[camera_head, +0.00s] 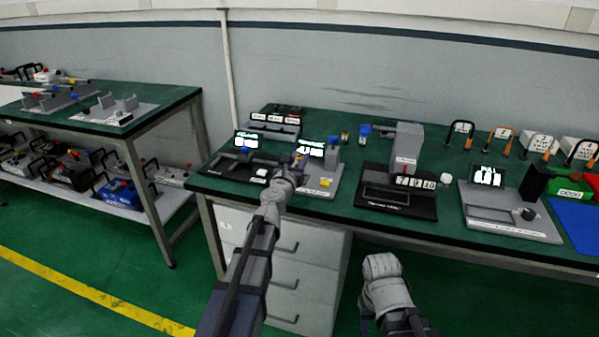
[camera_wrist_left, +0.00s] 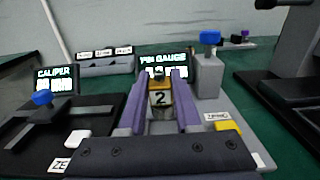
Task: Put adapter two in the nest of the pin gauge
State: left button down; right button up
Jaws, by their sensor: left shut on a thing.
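Adapter two (camera_wrist_left: 160,98), an orange-brown piece with a dark 2 on a pale label, sits between the purple-grey fingers of my left gripper (camera_wrist_left: 159,78) in the left wrist view. The gripper is shut on it. In the head view my left gripper (camera_head: 299,160) is over the pin gauge (camera_head: 318,190), a grey base with a lit screen. In the wrist view the pin gauge's screen (camera_wrist_left: 176,62) is just beyond the fingers, and its blue-topped post (camera_wrist_left: 208,72) is to the right. The nest is hidden behind the gripper and adapter. My right arm shows low in the head view; its fingers do not show.
The caliper (camera_head: 238,165) stands left of the pin gauge, with a labelled rack (camera_head: 273,125) behind. A black-based device with a grey column (camera_head: 408,148) stands to the right. A yellow block (camera_wrist_left: 222,125) and a label are on the gauge's right side.

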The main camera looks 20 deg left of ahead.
pick_arm(q)
notch_tip(320, 180, down, 4)
jog(key=b, duration=0.3)
jog(key=shift+r, duration=0.25)
jog(key=c, duration=0.6)
grip_release()
jog(key=shift+s, duration=0.1)
jog(key=s, duration=1.1)
jog(key=shift+s+a, duration=0.25)
jog(key=shift+s, duration=0.15)
